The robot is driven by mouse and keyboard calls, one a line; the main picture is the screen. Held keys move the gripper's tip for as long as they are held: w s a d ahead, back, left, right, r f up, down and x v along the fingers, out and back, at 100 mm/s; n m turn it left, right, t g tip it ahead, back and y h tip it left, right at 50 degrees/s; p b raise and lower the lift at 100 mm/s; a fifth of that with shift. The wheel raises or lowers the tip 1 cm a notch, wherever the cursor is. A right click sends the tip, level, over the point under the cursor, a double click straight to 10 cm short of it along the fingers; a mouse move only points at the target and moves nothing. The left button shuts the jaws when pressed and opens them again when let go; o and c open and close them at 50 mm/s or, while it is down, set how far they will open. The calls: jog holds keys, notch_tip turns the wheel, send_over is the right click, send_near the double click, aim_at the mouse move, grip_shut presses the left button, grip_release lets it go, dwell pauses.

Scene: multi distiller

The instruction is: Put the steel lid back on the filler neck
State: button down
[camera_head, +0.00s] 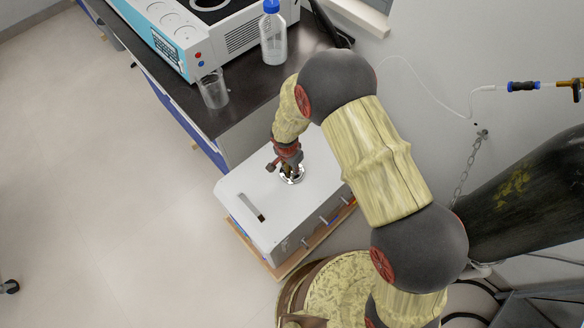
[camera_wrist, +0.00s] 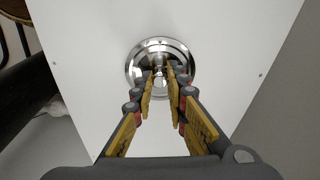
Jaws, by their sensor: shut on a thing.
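The steel lid (camera_wrist: 160,48) is a shiny round disc with a raised rim, in the upper middle of the wrist view. My gripper (camera_wrist: 161,76) is shut on its central knob, with a yellow-padded finger on either side. In the head view my gripper (camera_head: 289,166) reaches down to the lid (camera_head: 291,178) over the top of a white box (camera_head: 238,187). The filler neck cannot be made out; the lid and fingers cover that spot. Whether the lid touches the box top or hovers just above it, I cannot tell.
The box has a dark slot (camera_head: 247,207) and stands on a wooden board (camera_head: 289,269). A dark bench (camera_head: 241,104) behind it carries a glass beaker (camera_head: 213,91), a blue-capped bottle (camera_head: 273,40) and a distiller unit (camera_head: 186,22). A black cylinder (camera_head: 525,196) stands at right. Open floor lies left.

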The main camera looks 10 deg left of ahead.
jog(key=shift+f, duration=0.1)
jog(key=c, duration=1.8)
grip_release()
jog(key=shift+o, duration=0.6)
notch_tip(320, 180, up, 12)
jog(key=s, duration=0.1)
jog(key=shift+a, duration=0.4)
jog(key=shift+s, duration=0.1)
